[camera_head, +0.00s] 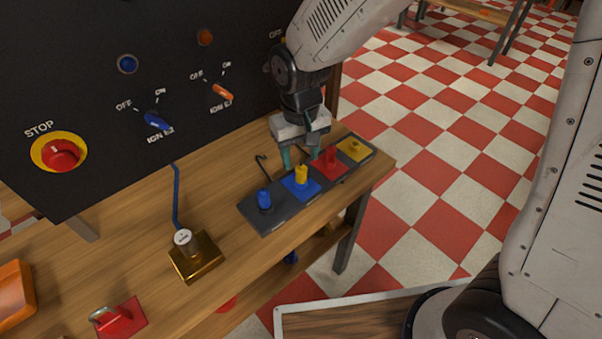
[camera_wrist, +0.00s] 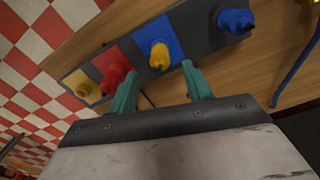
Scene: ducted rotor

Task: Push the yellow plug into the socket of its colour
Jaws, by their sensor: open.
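The yellow plug (camera_head: 301,174) stands upright on the blue square (camera_head: 312,189) of a dark strip on the workbench. It also shows in the wrist view (camera_wrist: 159,55). The yellow square (camera_head: 362,154), at the strip's far right end, carries a small yellow socket (camera_wrist: 84,90) with no plug visible in it. My gripper (camera_head: 300,159) is open, its teal fingers pointing down just behind the yellow plug. In the wrist view the plug lies ahead of the gap between the fingertips (camera_wrist: 160,69), apart from both.
A red plug (camera_head: 331,158) stands on the red square between the blue and yellow squares. A blue plug (camera_head: 264,199) stands at the strip's near left end. A brass block (camera_head: 196,260) sits further left. The black switch panel (camera_head: 90,100) stands behind.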

